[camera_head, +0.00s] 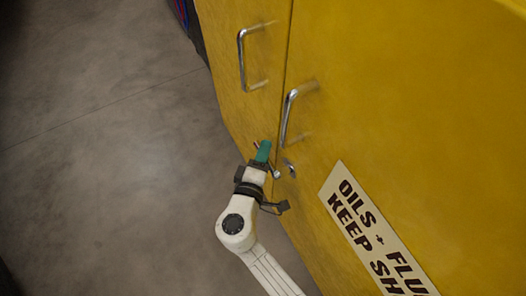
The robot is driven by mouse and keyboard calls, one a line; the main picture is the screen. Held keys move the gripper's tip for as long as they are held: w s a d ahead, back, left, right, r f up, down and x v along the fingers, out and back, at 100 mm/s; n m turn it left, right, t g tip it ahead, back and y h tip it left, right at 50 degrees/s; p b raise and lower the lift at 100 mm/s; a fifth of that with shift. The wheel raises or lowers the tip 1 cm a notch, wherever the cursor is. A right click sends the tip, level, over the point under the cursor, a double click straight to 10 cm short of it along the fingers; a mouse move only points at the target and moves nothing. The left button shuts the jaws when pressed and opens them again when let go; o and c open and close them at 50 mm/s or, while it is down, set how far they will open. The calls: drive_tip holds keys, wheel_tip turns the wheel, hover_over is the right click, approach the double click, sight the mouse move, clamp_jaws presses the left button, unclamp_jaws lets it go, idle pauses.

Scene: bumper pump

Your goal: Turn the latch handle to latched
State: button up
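A yellow cabinet (400,85) with two doors fills the right of the head view. A small metal latch handle (289,168) sits on the right door, close to the seam and below that door's pull handle. My gripper (263,151), with a teal fingertip, is just left of the latch handle, in front of the seam area. A gap shows between the teal fingertip and the latch handle, though a small metallic piece lies between them; I cannot tell what it belongs to. My gripper's finger opening is not clear from this angle.
A silver pull handle (243,60) is on the left door and another pull handle (289,112) is on the right door, just above my gripper. A white sign (375,235) is lower right. Bare grey floor (100,150) lies to the left.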

clamp_jaws()
drive_tip(key=shift+p, duration=0.5)
drive_tip(key=shift+f+n+g+p, duration=0.2)
drive_tip(key=shift+n+g+p, duration=0.3)
drive_tip(key=shift+g+p, duration=0.3)
drive_tip(key=shift+s+d+f+n+g+h+p, duration=0.6)
drive_tip(key=shift+s+f+n+g+h+p, duration=0.45)
drive_tip(key=shift+g+p, duration=0.7)
drive_tip(key=shift+s+d+f+n+g+h+p, duration=0.75)
drive_tip(key=shift+f+n+g+p, duration=0.25)
drive_tip(key=shift+n+g+p, duration=0.7)
drive_tip(key=shift+s+d+f+n+g+h+p, duration=0.5)
drive_tip(key=shift+s+f+n+g+h+p, duration=0.45)
drive_tip(key=shift+g+p, duration=0.85)
drive_tip(key=shift+f+g+b, duration=0.1)
drive_tip(key=shift+g+b, duration=0.25)
